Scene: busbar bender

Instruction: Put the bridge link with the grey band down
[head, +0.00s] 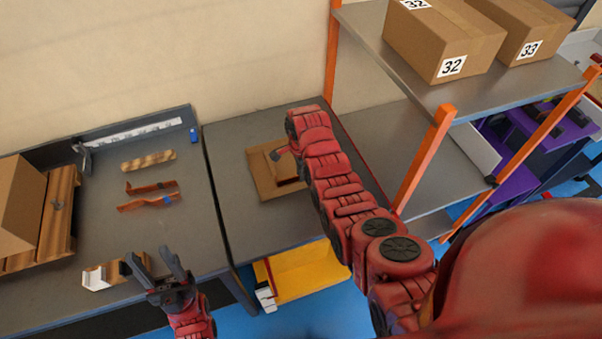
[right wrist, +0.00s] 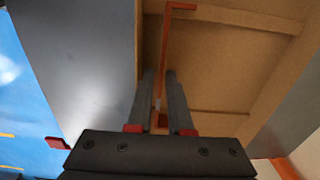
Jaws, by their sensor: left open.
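In the right wrist view, a copper-orange bridge link (right wrist: 163,50) runs between the two fingers of my right gripper (right wrist: 160,75), with its far end bent to the right. A small greyish patch shows on it between the fingers. The fingers stand on both sides of the link; I cannot tell whether they press on it. Below is an open brown cardboard tray (right wrist: 215,65). In the head view the tray (head: 266,185) lies on the grey table, and my right arm hides part of it. My left gripper (head: 149,258) is open and empty over the left bench's front.
On the left bench (head: 95,235) lie copper links (head: 150,203), one with blue, a wooden strip (head: 148,160) and a white-and-wood piece (head: 97,277) near my left gripper. A yellow bin (head: 310,272) stands below. Orange shelf posts (head: 423,160) rise right of my right arm.

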